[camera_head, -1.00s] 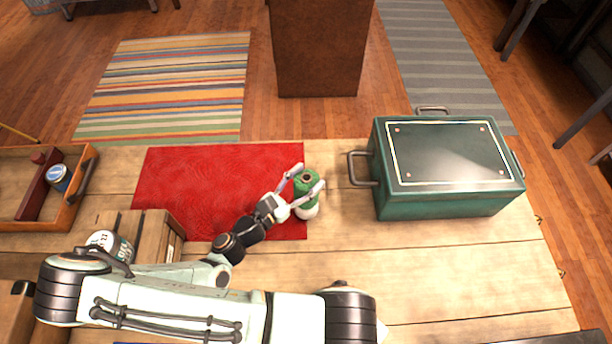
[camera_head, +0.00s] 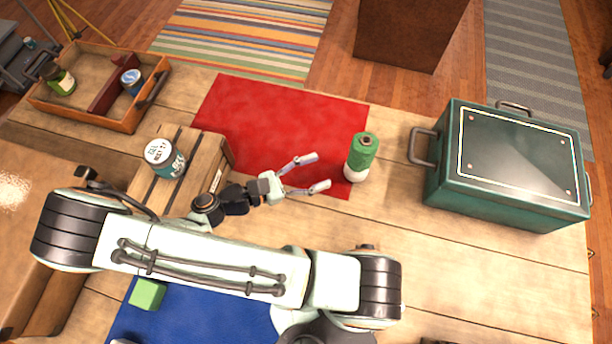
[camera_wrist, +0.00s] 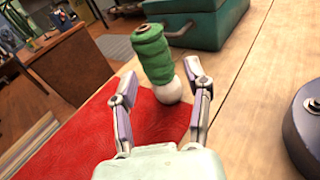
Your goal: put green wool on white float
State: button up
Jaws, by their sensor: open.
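The green wool (camera_head: 362,150) is a spool standing on top of the white float (camera_head: 355,174), a small rounded white piece, at the right edge of the red mat. The wrist view also shows the green wool (camera_wrist: 152,54), leaning slightly, on the white float (camera_wrist: 168,89). My gripper (camera_head: 318,172) is open and empty, to the left of the wool and float. Its fingertips point toward them and are apart from them. In the wrist view my gripper (camera_wrist: 160,90) has the float showing between its spread fingers, farther ahead.
A green metal case (camera_head: 515,165) stands to the right. A wooden crate (camera_head: 200,160) with a tin (camera_head: 165,158) is at left, with a wooden tray (camera_head: 110,118) behind it. The red mat (camera_head: 280,120) is otherwise bare.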

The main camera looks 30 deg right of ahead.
jog(key=s+a+r+m+y, duration=0.3)
jog(key=s+r+m+y, duration=0.1)
jog(key=r+m+y, duration=0.2)
jog(key=s+a+r+m+t+y, duration=0.1)
jog(key=s+a+r+m+y, duration=0.3)
jog(key=m+y, duration=0.5)
jog(key=shift+s+r+y, duration=0.25)
jog(key=shift+r+y, duration=0.8)
jog(key=shift+y, duration=0.25)
jog(key=shift+a, duration=0.1)
